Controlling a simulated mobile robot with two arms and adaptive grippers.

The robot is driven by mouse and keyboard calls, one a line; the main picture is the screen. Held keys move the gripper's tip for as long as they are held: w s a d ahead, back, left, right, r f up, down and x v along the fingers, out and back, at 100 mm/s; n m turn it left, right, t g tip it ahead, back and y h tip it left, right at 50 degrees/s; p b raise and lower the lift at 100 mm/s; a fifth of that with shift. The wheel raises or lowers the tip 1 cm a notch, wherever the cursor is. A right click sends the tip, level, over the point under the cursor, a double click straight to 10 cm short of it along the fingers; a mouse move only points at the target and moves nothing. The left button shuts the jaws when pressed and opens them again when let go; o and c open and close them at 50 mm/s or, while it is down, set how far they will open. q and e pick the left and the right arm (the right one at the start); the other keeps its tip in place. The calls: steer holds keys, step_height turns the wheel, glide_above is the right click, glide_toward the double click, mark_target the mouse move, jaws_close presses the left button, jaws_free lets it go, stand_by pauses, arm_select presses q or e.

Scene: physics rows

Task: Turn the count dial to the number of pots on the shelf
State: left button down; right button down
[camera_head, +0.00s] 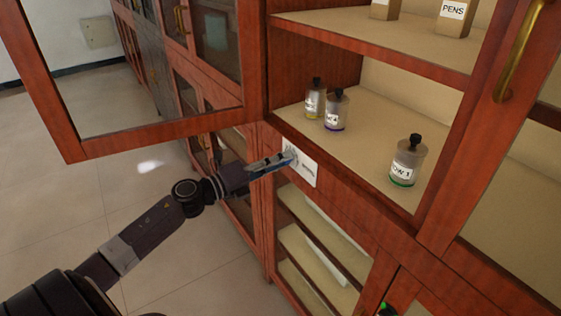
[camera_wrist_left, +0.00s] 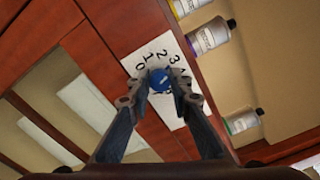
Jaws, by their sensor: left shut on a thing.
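The blue count dial (camera_wrist_left: 158,80) sits on a white number plate (camera_wrist_left: 150,52) on the cabinet front, below the open shelf. In the left wrist view, numbers run in an arc round the dial; 0, 1, 2 and 3 can be read, and others are partly covered by a finger. A pale mark shows on the dial, but I cannot tell which number it points to. My left gripper (camera_wrist_left: 160,82) is shut on the dial. On the shelf (camera_head: 365,150) stand three upright pots with dark lids: yellow-based (camera_head: 314,98), purple-based (camera_head: 335,110) and green-based (camera_head: 407,160).
An open glazed door (camera_head: 160,131) hangs left above my left arm. The upper shelf (camera_head: 375,35) holds boxes, one labelled PENS (camera_head: 454,14). Below the dial is a glazed compartment (camera_head: 325,245). A dark object with a green spot (camera_head: 384,307) shows at the bottom edge. The floor at left is clear.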

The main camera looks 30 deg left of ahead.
arm_select(q)
steer(key=shift+f, duration=0.15)
steer(key=c, duration=1.7)
jaws_free()
steer(key=shift+c, duration=0.2)
steer(key=v, duration=1.2)
